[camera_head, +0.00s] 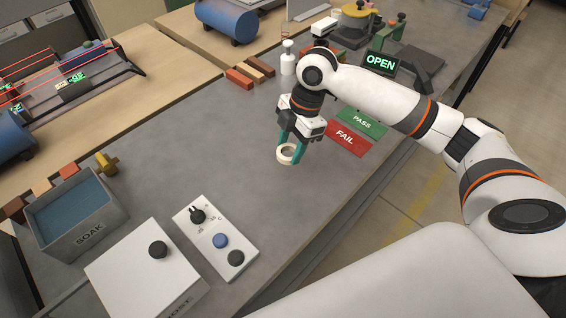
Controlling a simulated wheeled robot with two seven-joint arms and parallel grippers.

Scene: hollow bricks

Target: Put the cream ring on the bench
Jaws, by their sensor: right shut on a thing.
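The cream ring (287,154) is held between the teal fingers of my right gripper (290,150). The gripper points down over the middle of the grey bench (200,145), and the ring's hole shows. I cannot tell whether the ring touches the bench top or hangs a little above it. My left gripper is not in view.
A red FAIL plate (348,138) and green PASS plate (362,122) lie right of the gripper. A white bottle (288,62) stands behind. The SOAK tub (75,215), a white box (145,270) and a control panel (214,238) stand nearer. Bench left of the ring is clear.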

